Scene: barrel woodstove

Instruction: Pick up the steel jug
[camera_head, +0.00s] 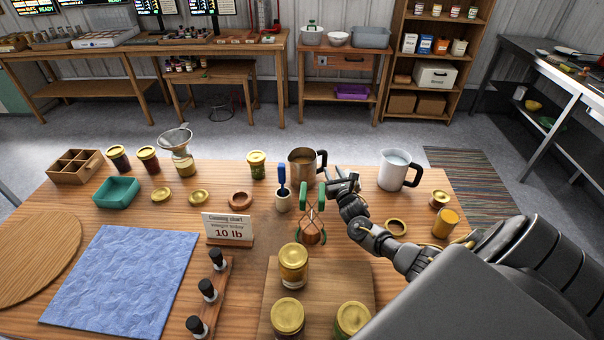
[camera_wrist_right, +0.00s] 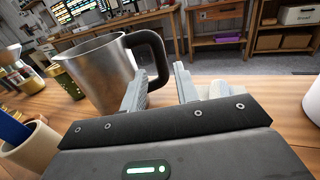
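The steel jug (camera_head: 302,166) stands upright near the far edge of the wooden table, its black handle (camera_head: 322,160) facing right. In the right wrist view the jug (camera_wrist_right: 98,72) is at upper left, with its handle (camera_wrist_right: 160,52) just beyond the fingertips. My right gripper (camera_head: 338,177) is beside the handle on the jug's right. In the wrist view its two fingers (camera_wrist_right: 161,78) are apart, with the handle's outer part showing between the tips. I cannot tell whether they touch it. My left gripper is out of view.
A white mug-like jug (camera_head: 394,171) stands to the right of my gripper. A small pot with a blue-handled tool (camera_head: 282,190) and a green-handled jar lifter (camera_head: 312,220) stand close in front. A gold-lidded jar (camera_head: 257,165) is to the left.

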